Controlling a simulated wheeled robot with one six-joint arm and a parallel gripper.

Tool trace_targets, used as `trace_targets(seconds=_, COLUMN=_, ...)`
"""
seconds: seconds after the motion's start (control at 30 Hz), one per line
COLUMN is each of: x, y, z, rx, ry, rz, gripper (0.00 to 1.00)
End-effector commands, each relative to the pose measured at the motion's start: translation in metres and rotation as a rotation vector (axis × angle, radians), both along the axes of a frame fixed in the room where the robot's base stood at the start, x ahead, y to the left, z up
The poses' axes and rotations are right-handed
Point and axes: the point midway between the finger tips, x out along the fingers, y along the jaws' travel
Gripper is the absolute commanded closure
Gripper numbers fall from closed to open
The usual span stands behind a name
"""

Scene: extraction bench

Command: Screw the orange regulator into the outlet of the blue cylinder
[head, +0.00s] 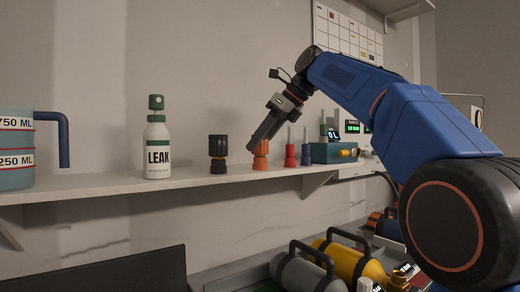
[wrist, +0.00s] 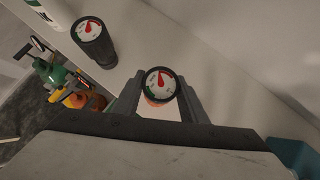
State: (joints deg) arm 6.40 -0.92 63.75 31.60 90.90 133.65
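The orange regulator (head: 260,157) stands upright on the wall shelf. Its round white dial with a red needle (wrist: 160,84) faces the camera in the wrist view, with a bit of its orange body below. My gripper (head: 262,146) reaches down to it from the upper right. In the wrist view my gripper (wrist: 160,92) has one finger on each side of the regulator, and a narrow gap seems to show beside the body, so the fingers look open around it.
On the shelf (head: 120,188), a black regulator (head: 218,147) and a LEAK bottle (head: 158,150) stand left; a red fitting (head: 290,156), a blue fitting (head: 306,155) and a teal box (head: 330,153) stand right. Grey (head: 298,273) and yellow (head: 352,262) cylinders lie below.

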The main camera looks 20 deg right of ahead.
Motion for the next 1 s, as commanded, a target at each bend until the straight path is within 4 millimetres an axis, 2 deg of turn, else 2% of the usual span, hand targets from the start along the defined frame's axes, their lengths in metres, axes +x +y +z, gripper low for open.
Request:
trace_targets(seconds=0.03, x=0.0, y=0.0, z=0.0, rx=0.0, ry=0.0, rz=0.0, gripper=0.85)
trace_targets(seconds=0.07, x=0.0, y=0.0, z=0.0, rx=0.0, ry=0.0, rz=0.0, gripper=0.92)
trace_targets(seconds=1.0, x=0.0, y=0.0, z=0.02, rx=0.0, ry=-0.001, rz=-0.001, gripper=0.93)
